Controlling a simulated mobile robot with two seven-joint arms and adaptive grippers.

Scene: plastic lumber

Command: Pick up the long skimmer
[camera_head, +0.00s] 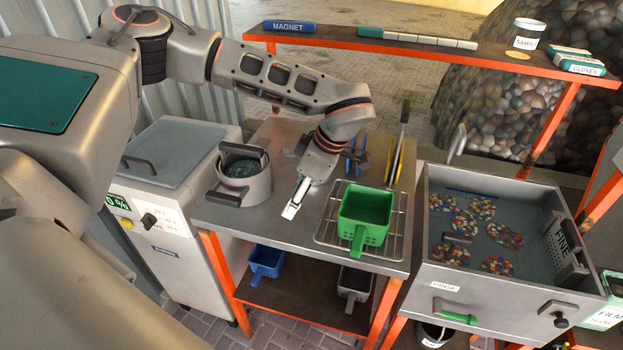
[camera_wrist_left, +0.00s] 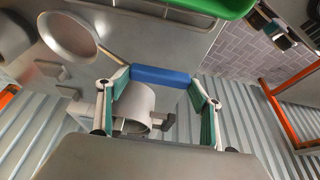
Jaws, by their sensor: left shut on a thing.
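My left gripper (camera_head: 293,207) hangs over the metal worktop, between the round pot and the green bin. In the left wrist view its teal-padded fingers (camera_wrist_left: 160,85) stand apart with a blue bar (camera_wrist_left: 160,75) spanning their tips. It is shut on this bar, which could be part of the skimmer; I cannot tell. A metal tool with a round head (camera_wrist_left: 66,34) has a thin handle running toward the left fingertip. Whether it joins the bar is unclear. In the head view my wrist hides much of this area. My right gripper is not in view.
The pot (camera_head: 257,188) stands left of the gripper. The green bin (camera_head: 365,207) sits on a wire rack at right. Blue uprights (camera_head: 350,157) and a tall yellow tool (camera_head: 397,160) stand behind. A tank (camera_head: 450,275) with coloured flakes is further right.

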